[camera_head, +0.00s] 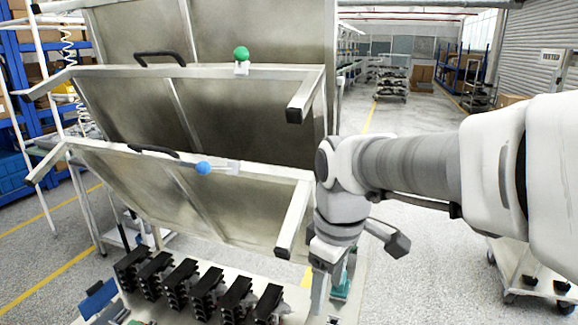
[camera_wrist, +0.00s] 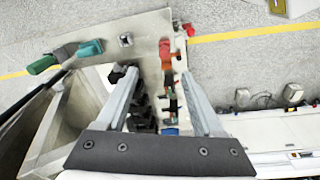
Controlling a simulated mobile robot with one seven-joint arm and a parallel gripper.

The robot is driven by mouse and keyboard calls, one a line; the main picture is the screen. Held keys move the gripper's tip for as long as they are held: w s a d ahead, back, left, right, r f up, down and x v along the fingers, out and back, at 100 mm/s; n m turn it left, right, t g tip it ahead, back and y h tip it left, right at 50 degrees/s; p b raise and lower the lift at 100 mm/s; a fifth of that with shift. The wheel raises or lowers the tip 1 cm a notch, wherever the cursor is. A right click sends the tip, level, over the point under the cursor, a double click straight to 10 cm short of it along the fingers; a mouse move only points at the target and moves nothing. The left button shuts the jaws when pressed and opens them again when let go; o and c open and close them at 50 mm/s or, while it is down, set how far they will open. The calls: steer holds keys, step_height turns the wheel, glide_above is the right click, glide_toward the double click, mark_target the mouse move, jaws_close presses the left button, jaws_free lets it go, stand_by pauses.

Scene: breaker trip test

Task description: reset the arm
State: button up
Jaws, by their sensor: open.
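My arm (camera_head: 410,165) reaches in from the right in the head view, and my gripper (camera_head: 328,285) points down by the right end of the bench. In the wrist view my gripper (camera_wrist: 158,85) is open, its two grey fingers spread apart with nothing held. Several black breakers (camera_head: 205,292) stand in a row along the bench, left of my gripper. In the wrist view, dark breaker parts (camera_wrist: 143,108) show between and below the fingers. A red part (camera_wrist: 165,50) lies beyond the fingertips on the metal plate (camera_wrist: 143,28).
Tilted metal panels (camera_head: 200,200) rise above the breakers, with a green ball knob (camera_head: 241,54), a blue ball knob (camera_head: 203,168) and black handles (camera_head: 160,56). A teal-ended part (camera_wrist: 90,48) shows at left in the wrist view. A cart (camera_head: 535,275) stands right; open floor (camera_head: 420,270) lies between.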

steer(key=s+d+r+m+t, duration=0.1)
steer(key=s+d+m+t, duration=0.3)
steer(key=s+d+m, duration=0.3)
steer(key=shift+s+d+r+m, duration=0.3)
steer(key=shift+s+m, duration=1.1)
steer(key=shift+m, duration=0.5)
